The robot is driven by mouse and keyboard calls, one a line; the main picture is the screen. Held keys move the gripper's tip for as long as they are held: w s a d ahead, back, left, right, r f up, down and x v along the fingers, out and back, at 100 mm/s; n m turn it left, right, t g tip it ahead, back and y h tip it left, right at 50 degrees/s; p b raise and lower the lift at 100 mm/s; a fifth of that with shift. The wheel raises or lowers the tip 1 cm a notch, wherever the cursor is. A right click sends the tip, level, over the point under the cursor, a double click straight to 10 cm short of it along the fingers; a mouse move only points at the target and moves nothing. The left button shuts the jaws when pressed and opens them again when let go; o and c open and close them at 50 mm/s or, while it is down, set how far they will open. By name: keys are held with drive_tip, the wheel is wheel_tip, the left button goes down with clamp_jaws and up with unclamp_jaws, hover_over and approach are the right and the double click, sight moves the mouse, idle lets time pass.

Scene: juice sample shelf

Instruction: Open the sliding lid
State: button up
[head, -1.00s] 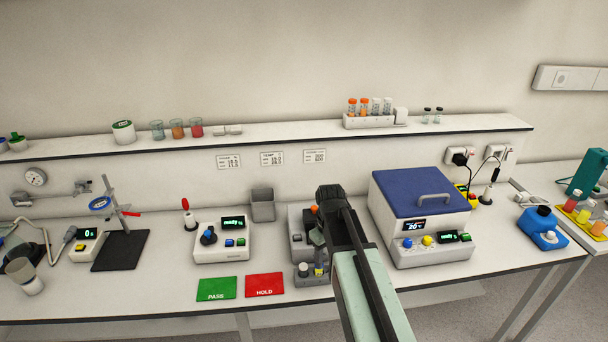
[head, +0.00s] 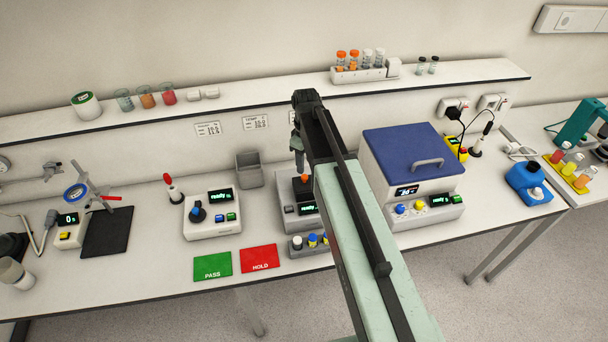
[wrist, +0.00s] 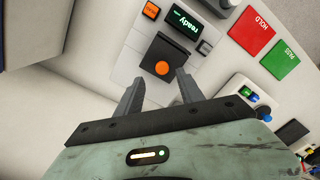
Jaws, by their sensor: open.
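A grey instrument (head: 283,209) with a lit "ready" display stands mid-bench, partly hidden behind my arm. On it is a dark square lid (wrist: 174,50) with an orange knob (wrist: 162,68), the likely sliding lid; it looks shut. The knob also shows in the head view (head: 305,178). My gripper (wrist: 158,83) is open and empty, its fingers pointing toward the lid with the knob between and just beyond their tips. In the head view my gripper (head: 298,150) is above the instrument's rear part. Contact with the knob is not visible.
A blue-lidded bath (head: 408,155) with a handle stands close on the right. A control box (head: 212,213) and a grey bin (head: 249,170) are on the left. Small capped vials (head: 312,240) stand in front, beside the red HOLD mat (head: 259,259) and green PASS mat (head: 212,266).

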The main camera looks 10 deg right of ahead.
sight(305, 176)
drive_tip(key=f+b, duration=0.2)
drive_tip(key=f, duration=0.1)
drive_tip(key=f+b, duration=0.2)
drive_tip(key=f, duration=0.1)
drive_tip(key=shift+s+a+b, duration=0.1)
drive_tip(key=shift+a+b, duration=0.1)
drive_tip(key=shift+b, duration=0.15)
drive_tip(key=shift+r, duration=0.15)
clamp_jaws()
idle(0.8)
